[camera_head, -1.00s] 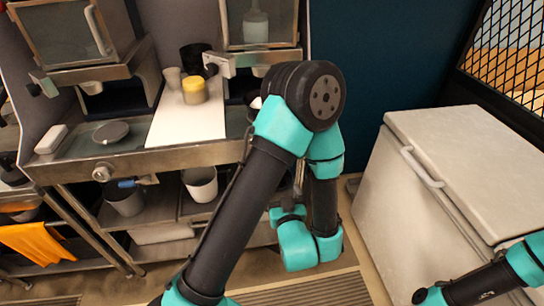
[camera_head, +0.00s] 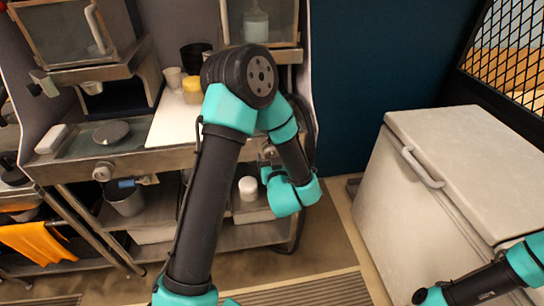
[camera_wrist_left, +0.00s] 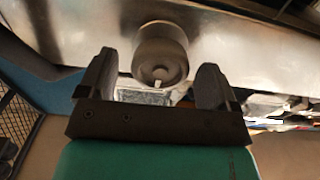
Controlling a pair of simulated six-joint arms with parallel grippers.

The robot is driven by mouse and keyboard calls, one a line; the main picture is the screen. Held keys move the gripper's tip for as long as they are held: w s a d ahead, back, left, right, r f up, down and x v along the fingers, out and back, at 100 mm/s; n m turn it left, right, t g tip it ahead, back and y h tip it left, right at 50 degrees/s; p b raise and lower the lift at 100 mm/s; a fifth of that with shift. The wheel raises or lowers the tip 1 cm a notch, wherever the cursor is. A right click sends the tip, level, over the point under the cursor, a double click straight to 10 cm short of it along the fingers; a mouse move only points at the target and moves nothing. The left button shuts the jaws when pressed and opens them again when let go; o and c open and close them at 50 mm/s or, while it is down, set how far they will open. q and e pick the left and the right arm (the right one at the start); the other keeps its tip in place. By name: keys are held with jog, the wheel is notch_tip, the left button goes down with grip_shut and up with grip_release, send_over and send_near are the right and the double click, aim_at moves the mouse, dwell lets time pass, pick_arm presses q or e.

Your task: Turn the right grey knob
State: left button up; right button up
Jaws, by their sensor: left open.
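In the left wrist view, a round grey knob (camera_wrist_left: 160,52) sticks out from the metal front panel. My left gripper (camera_wrist_left: 156,70) is open, with one finger on each side of the knob. Gaps show between the knob and both fingers, so I cannot see contact. In the head view, my left forearm and wrist reach the right part of the counter front, and the fingers there are too small and covered to make out. Another grey knob (camera_head: 102,171) sits on the left part of the counter front. My right gripper is out of view.
The metal counter holds a white board (camera_head: 176,124), a yellow-topped jar (camera_head: 193,90) and cups. A grey pot (camera_head: 125,198) and a white container (camera_head: 248,188) stand on the shelf below. A white chest (camera_head: 465,150) is at right.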

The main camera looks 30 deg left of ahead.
pick_arm(q)
jog(key=shift+w+a, duration=0.3)
jog(key=shift+w, duration=0.05)
jog(key=c, duration=0.9)
